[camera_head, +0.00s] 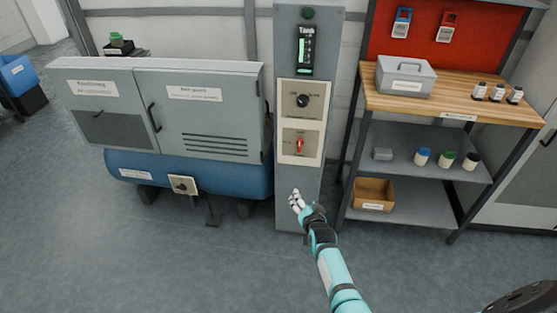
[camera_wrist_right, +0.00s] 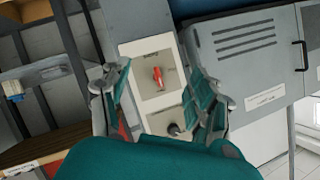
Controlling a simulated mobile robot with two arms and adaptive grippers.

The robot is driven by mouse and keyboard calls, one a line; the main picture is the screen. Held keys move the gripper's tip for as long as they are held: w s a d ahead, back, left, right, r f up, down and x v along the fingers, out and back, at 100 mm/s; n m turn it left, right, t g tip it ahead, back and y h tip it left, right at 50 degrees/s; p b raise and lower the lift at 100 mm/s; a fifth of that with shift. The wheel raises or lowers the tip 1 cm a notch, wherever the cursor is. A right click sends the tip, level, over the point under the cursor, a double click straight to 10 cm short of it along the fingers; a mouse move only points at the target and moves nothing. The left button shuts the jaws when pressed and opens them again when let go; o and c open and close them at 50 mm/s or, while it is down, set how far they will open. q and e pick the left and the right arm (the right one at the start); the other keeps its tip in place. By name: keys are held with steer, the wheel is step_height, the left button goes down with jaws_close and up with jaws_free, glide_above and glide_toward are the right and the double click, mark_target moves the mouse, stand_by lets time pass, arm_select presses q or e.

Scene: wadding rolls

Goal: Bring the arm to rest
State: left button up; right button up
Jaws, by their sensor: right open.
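My right arm (camera_head: 333,268) reaches up from the lower right in the head view. Its gripper (camera_head: 297,201) is in front of the lower part of a grey control column (camera_head: 295,220), below the panel with the red switch. In the right wrist view the gripper (camera_wrist_right: 168,100) is open and empty, its fingers spread on either side of the column's panels. The red switch (camera_head: 300,146) sits on the lower cream panel; it also shows between the fingers in the wrist view (camera_wrist_right: 158,77). A black knob (camera_head: 303,101) is on the upper panel. My left gripper is not in view.
A grey cabinet (camera_head: 200,125) on a blue tank (camera_head: 235,182) stands left of the column. A shelf unit (camera_head: 415,205) with a wooden top, a grey box (camera_head: 405,78) and several bottles stands right. The floor (camera_head: 170,270) in front is clear.

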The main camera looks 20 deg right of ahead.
steer(key=s+a+f+n+g+y, duration=0.1)
steer(key=s+a+f+n+g, duration=0.25)
steer(key=s+f, duration=0.75)
steer(key=s+a+f+n+g+y, duration=0.2)
steer(key=s+a+f+n, duration=0.15)
steer(key=s+f, duration=0.8)
steer(key=s+f+n+g, duration=0.2)
steer(key=s+f, duration=0.3)
steer(key=s, duration=1.1)
steer(key=s+a+f+n+g, duration=0.1)
steer(key=s+f+n+g, duration=0.2)
steer(key=s, duration=1.3)
steer(key=shift+a+f+g, duration=0.25)
steer(key=shift+f+g, duration=0.5)
steer(key=shift+f, duration=0.15)
